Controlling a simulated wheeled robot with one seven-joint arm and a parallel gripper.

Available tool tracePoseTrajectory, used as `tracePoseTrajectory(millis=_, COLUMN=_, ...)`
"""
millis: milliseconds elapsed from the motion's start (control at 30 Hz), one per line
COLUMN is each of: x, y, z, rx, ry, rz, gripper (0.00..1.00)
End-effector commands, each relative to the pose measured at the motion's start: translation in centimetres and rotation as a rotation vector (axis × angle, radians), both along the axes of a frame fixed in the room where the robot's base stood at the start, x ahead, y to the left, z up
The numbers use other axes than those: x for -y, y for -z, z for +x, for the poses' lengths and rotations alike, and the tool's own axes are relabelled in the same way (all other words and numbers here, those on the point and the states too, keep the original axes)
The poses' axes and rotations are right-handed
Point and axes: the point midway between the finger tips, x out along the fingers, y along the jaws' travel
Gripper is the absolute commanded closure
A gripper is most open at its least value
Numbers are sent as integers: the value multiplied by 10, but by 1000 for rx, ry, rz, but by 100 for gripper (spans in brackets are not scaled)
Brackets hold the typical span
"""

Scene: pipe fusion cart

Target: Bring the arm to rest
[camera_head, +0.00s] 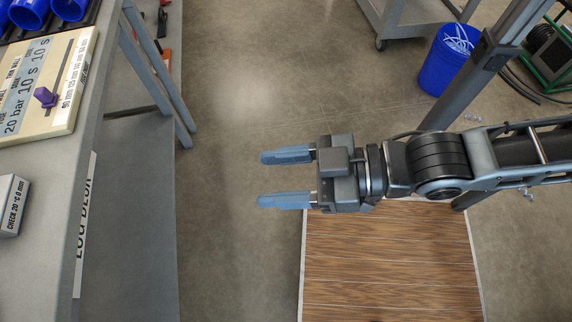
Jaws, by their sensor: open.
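My gripper (262,179) is in the middle of the head view, pointing left. Its two blue fingers are apart and nothing is between them. My arm (435,165) reaches in from the right edge, stretched almost level across the view. The gripper hangs over the concrete floor, with the wood-patterned board behind and below its wrist. It appears clear of the grey cart (140,140) on the left.
The cart carries a beige panel (80,62) with a purple knob (45,97) and a small grey box (10,205). A wood-patterned board (390,265) lies below the arm. A blue bin (445,65) stands at upper right. Bare floor (240,100) separates cart and gripper.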

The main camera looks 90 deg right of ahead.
Motion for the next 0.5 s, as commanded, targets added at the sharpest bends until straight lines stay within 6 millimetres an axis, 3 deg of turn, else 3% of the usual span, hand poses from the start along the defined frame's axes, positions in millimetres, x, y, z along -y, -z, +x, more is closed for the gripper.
tracePoseTrajectory(millis=100, x=4, y=-7, z=-19, rx=-14, ry=35, rz=8, gripper=42)
tracePoseTrajectory(millis=200, x=5, y=-10, z=-25, rx=-17, ry=47, rz=9, gripper=42)
tracePoseTrajectory(millis=500, x=5, y=-11, z=-25, rx=-16, ry=48, rz=9, gripper=42)
